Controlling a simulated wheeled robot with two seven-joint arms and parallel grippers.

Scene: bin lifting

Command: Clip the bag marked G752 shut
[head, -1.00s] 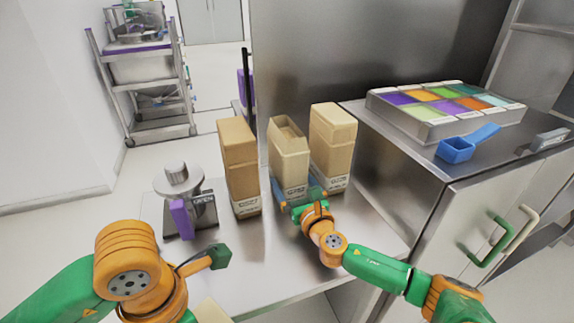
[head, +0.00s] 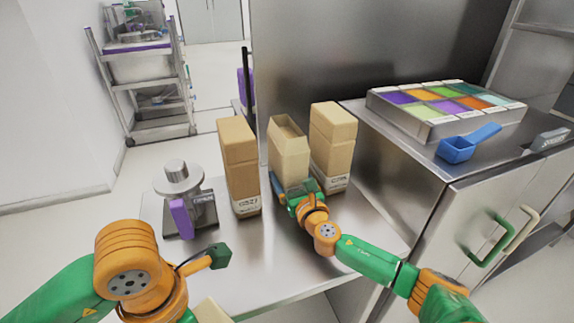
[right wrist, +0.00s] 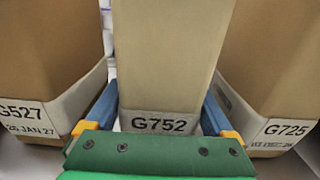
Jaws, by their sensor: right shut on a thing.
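The bag marked G752 (head: 289,158) stands upright in the middle of three tan bags on the steel table, and its top is open. In the right wrist view the bag (right wrist: 165,60) fills the middle with its label facing me. My right gripper (right wrist: 160,115) is shut on this bag low down, one blue finger on each side at label height. In the head view my right gripper (head: 296,186) hides the label. My left gripper (head: 217,257) is at the lower left, apart from the bags; its fingers are not clear. I cannot identify a bag clip for certain.
Bag G527 (head: 239,165) stands left and bag G725 (head: 332,145) right, both close by with closed tops. A scale (head: 203,212) with a purple object and a lidded metal pot is further left. A blue scoop (head: 457,150), a grey object (head: 551,138) and a compartment tray (head: 400,113) lie on the cabinet.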

